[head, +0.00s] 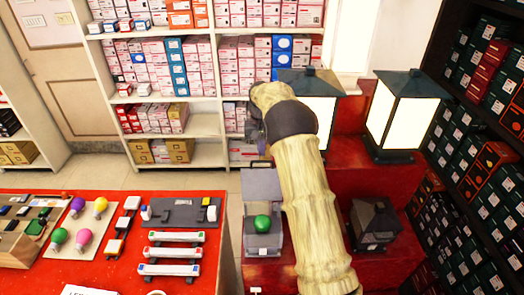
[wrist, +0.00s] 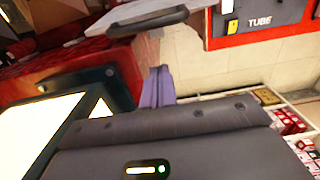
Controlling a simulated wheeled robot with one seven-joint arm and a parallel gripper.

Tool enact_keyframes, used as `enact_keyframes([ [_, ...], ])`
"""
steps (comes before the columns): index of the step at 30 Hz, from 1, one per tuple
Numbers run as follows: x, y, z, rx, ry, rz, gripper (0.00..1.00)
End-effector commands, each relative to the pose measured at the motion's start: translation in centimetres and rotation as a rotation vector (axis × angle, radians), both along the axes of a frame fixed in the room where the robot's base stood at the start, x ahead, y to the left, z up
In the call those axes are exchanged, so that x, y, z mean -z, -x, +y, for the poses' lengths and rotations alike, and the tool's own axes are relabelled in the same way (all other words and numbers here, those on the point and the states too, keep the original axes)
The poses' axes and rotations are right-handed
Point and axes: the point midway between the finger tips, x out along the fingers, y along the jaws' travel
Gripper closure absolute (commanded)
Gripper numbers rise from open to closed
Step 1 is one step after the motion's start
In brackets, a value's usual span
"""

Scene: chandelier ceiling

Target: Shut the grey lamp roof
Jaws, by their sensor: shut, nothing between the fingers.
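The grey lamp (head: 262,243) stands on the red surface left of my arm in the head view, with a green bulb (head: 262,223) showing in its open top. Its grey roof (head: 262,184) is tipped up at the back, open. In the wrist view a grey slab (wrist: 145,17) at the top edge looks like this roof, though only part is in frame. My gripper (head: 262,154) is beyond the raised roof and partly hidden by my arm. In the wrist view its fingers (wrist: 158,72) are together and empty, apart from the slab.
Dark lanterns with lit panels (head: 405,113) stand right of my arm; one (wrist: 60,110) is close in the wrist view. A smaller dark lamp (head: 374,226) is right of my forearm. A red table (head: 115,270) with bulbs and tubes is left. Stocked shelves (head: 205,127) stand behind.

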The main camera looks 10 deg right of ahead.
Motion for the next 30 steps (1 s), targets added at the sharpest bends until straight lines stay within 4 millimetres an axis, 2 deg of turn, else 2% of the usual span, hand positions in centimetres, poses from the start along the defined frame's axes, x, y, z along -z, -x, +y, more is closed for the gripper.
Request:
enact_keyframes([
  [14,-1.1,3.6,0.7,-0.001,0.000,0.002,1.00],
  [30,-1.1,3.8,0.9,-0.002,0.000,-0.005,1.00],
])
